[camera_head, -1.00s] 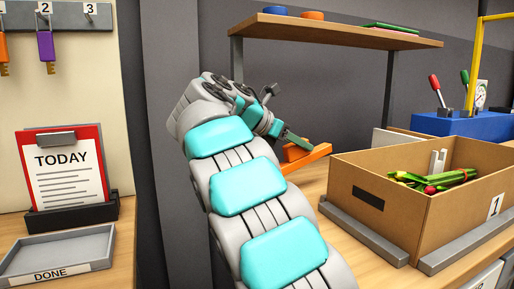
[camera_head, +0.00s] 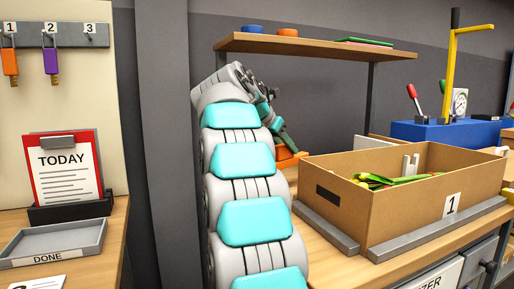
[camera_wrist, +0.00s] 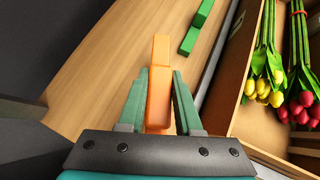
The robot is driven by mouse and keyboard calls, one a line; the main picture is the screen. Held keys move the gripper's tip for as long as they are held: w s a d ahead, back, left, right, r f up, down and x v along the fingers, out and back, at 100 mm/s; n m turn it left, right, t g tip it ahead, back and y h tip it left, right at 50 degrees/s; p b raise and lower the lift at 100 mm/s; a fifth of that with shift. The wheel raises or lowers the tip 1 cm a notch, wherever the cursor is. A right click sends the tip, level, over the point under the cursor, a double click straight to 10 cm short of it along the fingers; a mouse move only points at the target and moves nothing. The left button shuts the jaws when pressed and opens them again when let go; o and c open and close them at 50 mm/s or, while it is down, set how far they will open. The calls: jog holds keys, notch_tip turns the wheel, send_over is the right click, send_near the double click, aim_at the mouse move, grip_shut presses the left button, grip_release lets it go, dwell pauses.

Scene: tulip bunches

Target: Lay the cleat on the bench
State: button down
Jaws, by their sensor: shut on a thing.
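The orange cleat (camera_wrist: 159,92) is a bar between the two green fingers of my gripper (camera_wrist: 160,73) in the wrist view. My gripper is shut on it, and its far end sticks out past the fingertips. In the head view the cleat (camera_head: 287,155) shows below my gripper (camera_head: 288,142), partly hidden by my arm and the box. The wooden bench (camera_wrist: 100,80) lies beneath it in the wrist view and also shows in the head view (camera_head: 338,262). I cannot tell whether the cleat touches the bench.
A cardboard box (camera_head: 340,212) marked 1 holds tulip bunches (camera_wrist: 298,65), with grey strips (camera_head: 325,228) along its base. A green bar (camera_wrist: 196,28) lies on the bench ahead of my gripper. A shelf (camera_head: 310,46) hangs above. Bare bench lies left of the cleat.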

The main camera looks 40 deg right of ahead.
aim_at(286, 166)
jog(key=shift+f+b, duration=1.15)
jog(key=shift+f, duration=0.2)
notch_tip(286, 166, down, 3)
jog(key=b, duration=0.5)
jog(key=shift+d+f, duration=0.1)
jog(key=shift+f, duration=0.1)
jog(key=shift+f+b, duration=0.35)
jog(key=shift+b, duration=0.55)
jog(key=shift+f+b, duration=0.3)
jog(key=shift+f, duration=0.25)
jog(key=c, duration=0.5)
grip_release()
